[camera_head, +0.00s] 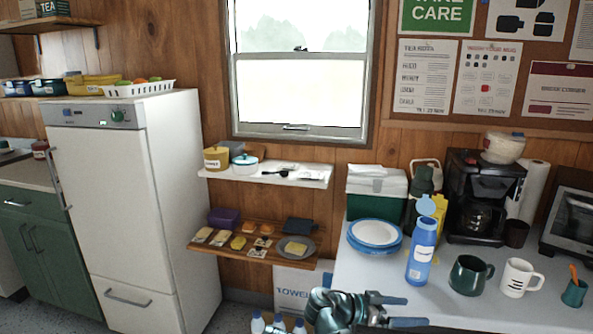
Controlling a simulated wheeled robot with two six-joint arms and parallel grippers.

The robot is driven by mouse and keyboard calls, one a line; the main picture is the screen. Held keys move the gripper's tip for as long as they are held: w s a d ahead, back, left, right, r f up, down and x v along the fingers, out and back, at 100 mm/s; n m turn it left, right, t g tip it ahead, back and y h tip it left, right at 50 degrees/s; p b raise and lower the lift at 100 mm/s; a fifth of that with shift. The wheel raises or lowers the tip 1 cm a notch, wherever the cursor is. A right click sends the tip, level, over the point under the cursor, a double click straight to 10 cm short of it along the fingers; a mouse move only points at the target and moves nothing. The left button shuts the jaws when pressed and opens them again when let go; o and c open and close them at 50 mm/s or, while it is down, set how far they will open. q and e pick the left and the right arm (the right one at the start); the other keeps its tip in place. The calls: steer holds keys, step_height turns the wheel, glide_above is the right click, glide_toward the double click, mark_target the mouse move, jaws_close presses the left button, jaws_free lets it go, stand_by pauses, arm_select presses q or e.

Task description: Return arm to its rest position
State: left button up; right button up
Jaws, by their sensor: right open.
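My right gripper (410,311) shows at the bottom centre, in front of the white counter's left front part. Its two dark fingers with blue-grey tips point to the right and stand apart. Nothing shows between them. My teal and black wrist bends at the lower edge of the view, and the rest of the arm is out of frame. My left gripper does not show.
The counter (463,313) holds a blue bottle (421,262) just above my gripper, stacked plates (375,234), a green mug (470,275) and a white mug (519,278). A low shelf (215,252) and a boxed towel pack (291,284) are left of it.

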steer(key=s+a+f+n+g+y, duration=0.1)
steer(key=s+a+f+n+y, duration=0.35)
steer(key=f+n+y, duration=0.3)
steer(key=s+a+f+n+y, duration=0.3)
steer(key=a+f+n+y, duration=0.3)
steer(key=f, duration=0.3)
steer(key=s+a+r+n+p, duration=0.1)
steer(key=s+a+r+p, duration=0.1)
steer(key=r+p, duration=0.6)
steer(key=s+a+r+n+g+p, duration=0.1)
steer(key=a+r+p, duration=0.3)
steer(key=r+p, duration=0.4)
steer(key=s+a+r+n+p, duration=0.1)
steer(key=s+a+r+p, duration=0.2)
steer(key=r+p, duration=0.5)
steer(key=shift+a+n, duration=0.35)
steer(key=shift+a, duration=0.15)
